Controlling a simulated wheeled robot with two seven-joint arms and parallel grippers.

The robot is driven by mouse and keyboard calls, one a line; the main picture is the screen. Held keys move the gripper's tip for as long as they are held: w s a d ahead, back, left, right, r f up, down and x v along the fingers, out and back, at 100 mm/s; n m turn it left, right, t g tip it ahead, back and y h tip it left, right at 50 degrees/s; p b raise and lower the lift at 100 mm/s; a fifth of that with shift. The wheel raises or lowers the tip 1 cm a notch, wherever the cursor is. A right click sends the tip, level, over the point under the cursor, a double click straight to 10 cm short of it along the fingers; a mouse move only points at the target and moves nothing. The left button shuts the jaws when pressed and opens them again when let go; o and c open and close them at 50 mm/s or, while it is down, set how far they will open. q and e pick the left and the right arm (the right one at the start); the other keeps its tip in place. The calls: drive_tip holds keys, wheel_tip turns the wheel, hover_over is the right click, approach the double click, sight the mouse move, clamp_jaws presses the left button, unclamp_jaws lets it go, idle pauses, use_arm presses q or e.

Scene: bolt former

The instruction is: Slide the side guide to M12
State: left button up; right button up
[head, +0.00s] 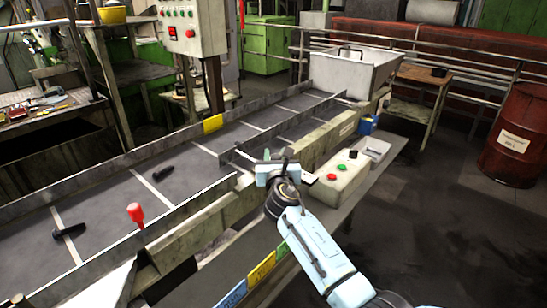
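The trough (105,190) is a long dark channel with pale cross lines, running from lower left to upper right. A thin metal rail (290,120), which looks like the side guide, stands inside its far half. A red-knobbed handle (136,213) stands upright near the front wall, left of my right gripper. My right gripper (256,156) is over the front wall, close to the near end of the rail. Whether it touches the rail or is open is unclear. Blue, yellow and green labels (262,270) are on the front, their text unreadable. My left gripper is out of view.
Two dark bolts (163,173) lie in the trough. A button box (341,177) and a small tray (373,152) sit on the front ledge, right of my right gripper. A grey hopper (355,73) stands at the far end. The right-hand floor is clear before a red barrel (514,135).

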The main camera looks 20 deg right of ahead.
drive_tip(key=o, duration=0.3)
drive_tip(key=shift+o, duration=0.2)
drive_tip(key=shift+s+a, duration=0.2)
drive_tip(key=shift+s, duration=0.4)
drive_tip(key=p+v, duration=0.1)
drive_tip(key=v, duration=1.1)
drive_tip(key=shift+p, duration=0.35)
drive_tip(key=shift+s, duration=0.1)
